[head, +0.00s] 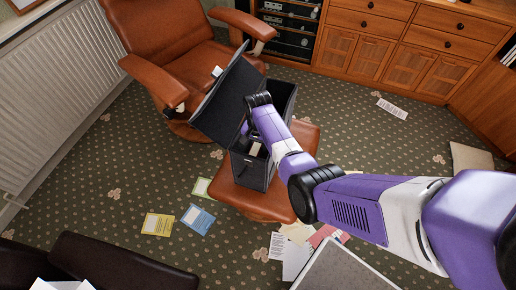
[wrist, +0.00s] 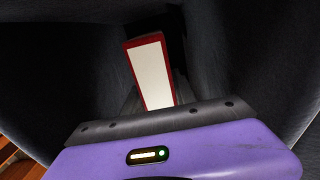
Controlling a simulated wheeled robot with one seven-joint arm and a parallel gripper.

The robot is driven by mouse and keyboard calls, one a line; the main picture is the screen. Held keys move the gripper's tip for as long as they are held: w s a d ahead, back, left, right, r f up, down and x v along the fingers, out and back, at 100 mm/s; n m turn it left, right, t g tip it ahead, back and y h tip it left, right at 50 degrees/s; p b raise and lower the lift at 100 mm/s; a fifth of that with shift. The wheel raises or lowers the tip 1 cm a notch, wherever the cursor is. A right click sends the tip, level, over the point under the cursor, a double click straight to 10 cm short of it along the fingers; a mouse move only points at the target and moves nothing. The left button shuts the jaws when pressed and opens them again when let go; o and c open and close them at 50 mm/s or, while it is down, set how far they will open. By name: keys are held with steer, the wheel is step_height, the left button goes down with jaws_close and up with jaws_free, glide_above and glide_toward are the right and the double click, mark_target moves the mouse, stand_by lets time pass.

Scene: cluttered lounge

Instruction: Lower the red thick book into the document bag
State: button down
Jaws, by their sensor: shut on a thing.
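The document bag (head: 254,172) is a dark, tall case with its lid swung up to the left. It stands open on the brown leather footstool (head: 228,190). My arm reaches down into its opening in the head view. In the wrist view, the red thick book (wrist: 129,62) shows its white page edge and red cover. My gripper (wrist: 158,108) is shut on the book, and dark bag walls (wrist: 60,75) rise on both sides. The book's lower end and any contact with the bag floor are hidden.
A brown leather armchair (head: 165,45) stands behind the bag, and wooden cabinets (head: 385,45) line the back. Papers, including a yellow sheet (head: 158,224) and a blue sheet (head: 197,219), lie on the patterned carpet. A dark seat (head: 110,262) is at front left.

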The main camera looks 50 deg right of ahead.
steer(key=c, duration=1.1)
jaws_free()
steer(key=shift+r, duration=0.1)
steer(key=shift+c, duration=0.2)
steer(key=shift+o, duration=1.1)
steer(key=shift+r+p, duration=0.85)
steer(key=shift+r, duration=3)
